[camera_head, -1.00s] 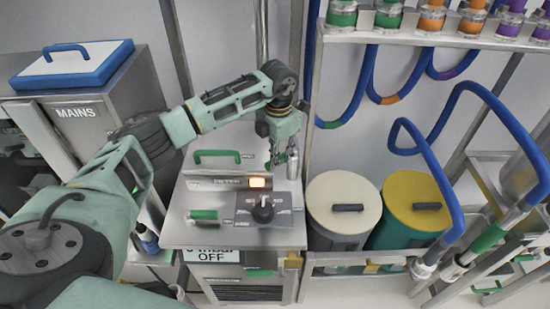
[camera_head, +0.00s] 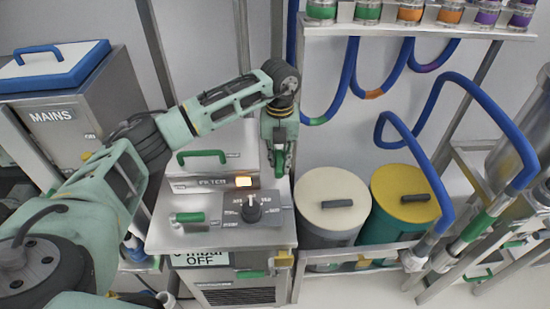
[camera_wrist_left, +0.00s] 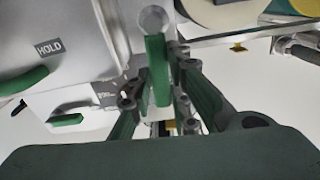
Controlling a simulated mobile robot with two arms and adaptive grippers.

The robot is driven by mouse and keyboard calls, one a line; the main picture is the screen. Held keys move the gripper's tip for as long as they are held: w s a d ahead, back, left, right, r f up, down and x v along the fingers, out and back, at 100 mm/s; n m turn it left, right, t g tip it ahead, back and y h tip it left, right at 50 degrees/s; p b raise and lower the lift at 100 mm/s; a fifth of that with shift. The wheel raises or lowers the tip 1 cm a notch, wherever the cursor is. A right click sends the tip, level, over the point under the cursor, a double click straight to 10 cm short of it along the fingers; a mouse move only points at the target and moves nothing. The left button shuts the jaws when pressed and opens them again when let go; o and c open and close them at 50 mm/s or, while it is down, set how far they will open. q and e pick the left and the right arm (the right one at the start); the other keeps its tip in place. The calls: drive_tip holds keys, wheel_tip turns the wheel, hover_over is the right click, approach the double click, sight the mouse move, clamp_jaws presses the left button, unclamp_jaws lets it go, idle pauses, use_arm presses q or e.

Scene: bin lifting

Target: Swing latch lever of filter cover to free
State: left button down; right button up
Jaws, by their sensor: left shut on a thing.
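My left gripper (camera_head: 279,166) reaches down at the right edge of the filter unit in the head view. In the left wrist view the gripper (camera_wrist_left: 160,84) has its fingers on both sides of a green latch lever (camera_wrist_left: 156,58) with a round metal end. It is shut on that lever. The fingers hide most of the lever in the head view. The filter cover (camera_head: 226,160) with its green handle (camera_head: 202,155) lies left of the gripper and looks closed. My right gripper is not in view.
A cream-lidded bin (camera_head: 325,190) and a yellow-lidded bin (camera_head: 400,185) stand close on the right. Blue hoses (camera_head: 350,70) hang behind them. A mains cabinet (camera_head: 75,110) is at left.

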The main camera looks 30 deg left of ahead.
use_arm(q)
drive_tip(key=shift+w+d+r+n, duration=0.1)
drive_tip(key=shift+w+d+n, duration=0.1)
drive_tip(key=shift+n, duration=0.3)
drive_tip(key=c, duration=1.8)
unclamp_jaws()
drive_tip(key=shift+o, duration=0.8)
wheel_tip(320, 180, up, 12)
